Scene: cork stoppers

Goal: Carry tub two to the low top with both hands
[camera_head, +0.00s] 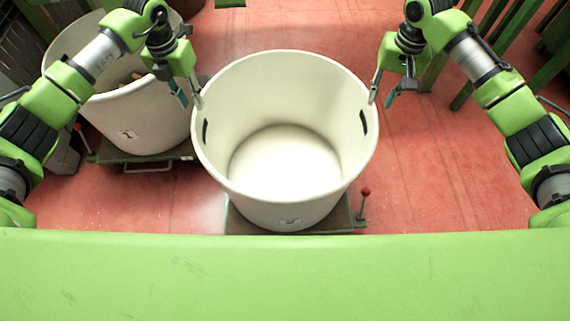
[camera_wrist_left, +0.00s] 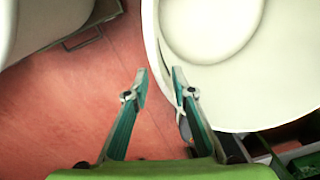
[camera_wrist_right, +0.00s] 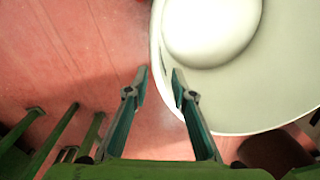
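The large cream tub (camera_head: 285,195), which I take to be tub two, stands upright and empty in the middle of the head view. Its front mark is too blurred to read. It has dark handle slots at its left and right. My left gripper (camera_head: 188,95) is open at the tub's left rim; the left wrist view (camera_wrist_left: 159,80) shows its fingers apart on either side of the rim. My right gripper (camera_head: 380,98) is open at the right rim; the right wrist view (camera_wrist_right: 160,75) shows the same. I cannot pick out the low top.
The tub stands on a dark green platform (camera_head: 345,217) with a red-knobbed lever (camera_head: 365,192). Another cream tub (camera_head: 140,115), marked 1, stands at left on a similar platform with things inside. Green bars (camera_head: 490,65) stand at right. Red floor (camera_head: 430,170) is clear right of the tub.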

